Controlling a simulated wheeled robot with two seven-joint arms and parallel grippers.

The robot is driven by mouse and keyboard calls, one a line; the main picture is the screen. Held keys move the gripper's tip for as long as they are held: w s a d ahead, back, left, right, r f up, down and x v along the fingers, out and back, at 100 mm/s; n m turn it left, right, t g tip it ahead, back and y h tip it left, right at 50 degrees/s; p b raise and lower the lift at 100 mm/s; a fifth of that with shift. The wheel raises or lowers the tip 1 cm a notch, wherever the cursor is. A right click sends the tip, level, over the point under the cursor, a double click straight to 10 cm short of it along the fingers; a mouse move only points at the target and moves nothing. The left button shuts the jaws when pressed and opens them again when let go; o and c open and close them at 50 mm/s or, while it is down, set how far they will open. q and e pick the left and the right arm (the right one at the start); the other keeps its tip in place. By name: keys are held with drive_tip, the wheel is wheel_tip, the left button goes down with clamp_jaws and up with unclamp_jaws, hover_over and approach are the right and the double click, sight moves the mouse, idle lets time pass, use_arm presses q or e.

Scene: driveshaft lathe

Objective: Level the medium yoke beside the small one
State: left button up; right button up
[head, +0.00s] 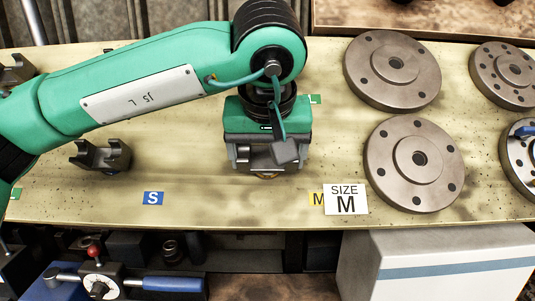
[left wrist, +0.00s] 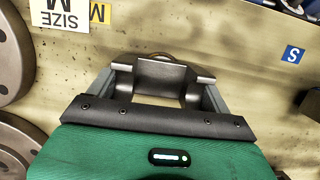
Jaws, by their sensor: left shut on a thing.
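My left gripper (head: 268,162) points down at the bench, to the left of the SIZE M card. In the left wrist view my left gripper (left wrist: 160,88) is shut on a grey metal yoke (left wrist: 160,76), with a finger on either side of it. In the head view the gripper mostly hides this yoke. I cannot tell whether it touches the bench. The small yoke (head: 100,157) stands on the bench to the left, above the blue S label (head: 153,198), prongs up. It also shows in part at the right edge of the left wrist view (left wrist: 311,106). My right gripper is not in view.
Several round flanges stand to the right, the nearest one (head: 414,164) behind the SIZE M card (head: 346,200). A yellow M label (head: 317,198) is partly behind that card. The bench top (head: 200,160) is clear between the small yoke and my gripper.

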use_arm(q)
drive_tip(key=shift+w, duration=0.1)
drive_tip(key=o, duration=1.9)
